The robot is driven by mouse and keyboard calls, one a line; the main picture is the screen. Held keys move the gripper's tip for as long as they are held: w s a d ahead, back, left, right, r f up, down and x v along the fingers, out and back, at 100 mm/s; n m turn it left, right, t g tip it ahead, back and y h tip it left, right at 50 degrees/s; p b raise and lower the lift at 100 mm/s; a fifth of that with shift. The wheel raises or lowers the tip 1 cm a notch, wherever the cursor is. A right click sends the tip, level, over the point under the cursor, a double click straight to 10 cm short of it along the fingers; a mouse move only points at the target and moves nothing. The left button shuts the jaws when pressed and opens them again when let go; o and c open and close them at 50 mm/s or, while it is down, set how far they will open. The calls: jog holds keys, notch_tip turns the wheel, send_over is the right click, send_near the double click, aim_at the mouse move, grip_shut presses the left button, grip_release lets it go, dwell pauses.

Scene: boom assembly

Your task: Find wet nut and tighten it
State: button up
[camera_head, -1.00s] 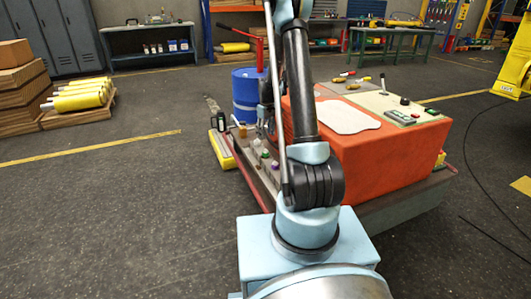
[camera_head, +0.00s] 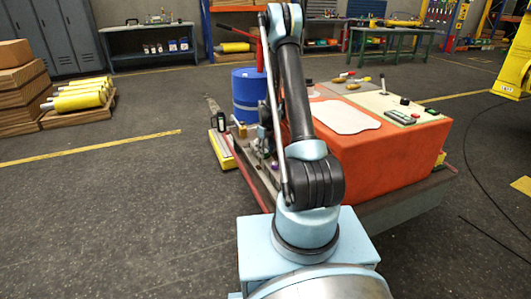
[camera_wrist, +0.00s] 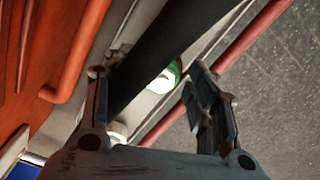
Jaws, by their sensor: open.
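In the wrist view, my gripper (camera_wrist: 150,75) is open, with its two fingers apart and nothing held between them. Between the fingertips is a green-ringed fitting (camera_wrist: 176,70) with a bright white face. A dark bar crosses in front and hides part of it. A pale round fitting (camera_wrist: 117,130) shows lower, near the left finger. In the head view, a purple fitting (camera_head: 274,165) is visible on the tray beside the orange machine; my arm covers much of that row. I cannot tell which nut is wet.
The orange machine (camera_head: 390,160) stands right of the fittings, with a control panel on top. A blue drum (camera_head: 248,95) is behind. A red pipe (camera_wrist: 215,75) runs along the tray edge in the wrist view. Open floor (camera_head: 110,210) lies to the left.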

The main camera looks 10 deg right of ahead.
jog(key=c, duration=1.1)
jog(key=shift+m, duration=3)
jog(key=o, duration=1.1)
jog(key=shift+r, duration=0.1)
